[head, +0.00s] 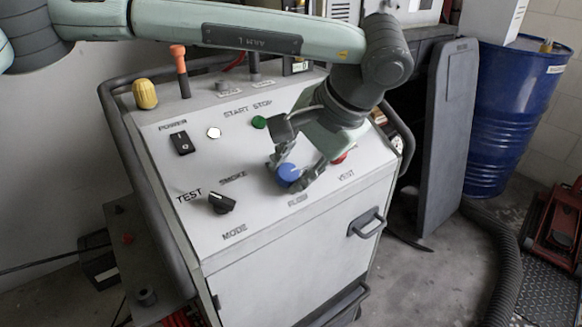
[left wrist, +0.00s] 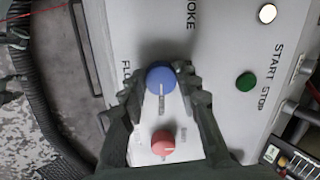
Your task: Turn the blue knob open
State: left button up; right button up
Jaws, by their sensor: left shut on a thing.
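The blue knob (head: 288,173) sits on the sloped top panel of a white cabinet (head: 260,270), above the label FLOW. My left gripper (head: 292,172) is at the knob, with one finger on each side of it. In the left wrist view the blue knob (left wrist: 161,80) is between the two fingertips (left wrist: 160,78), and a pale line on it points toward the red knob (left wrist: 163,143). The gripper is shut on the blue knob. My right gripper does not show in either view.
A grey upright board (head: 447,140) and a blue drum (head: 510,115) stand to the right.

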pick_arm(q)
jog(key=o, duration=1.1)
jog(key=shift+o, duration=0.2)
jog(key=v, duration=1.2)
jog(key=shift+s, duration=0.1)
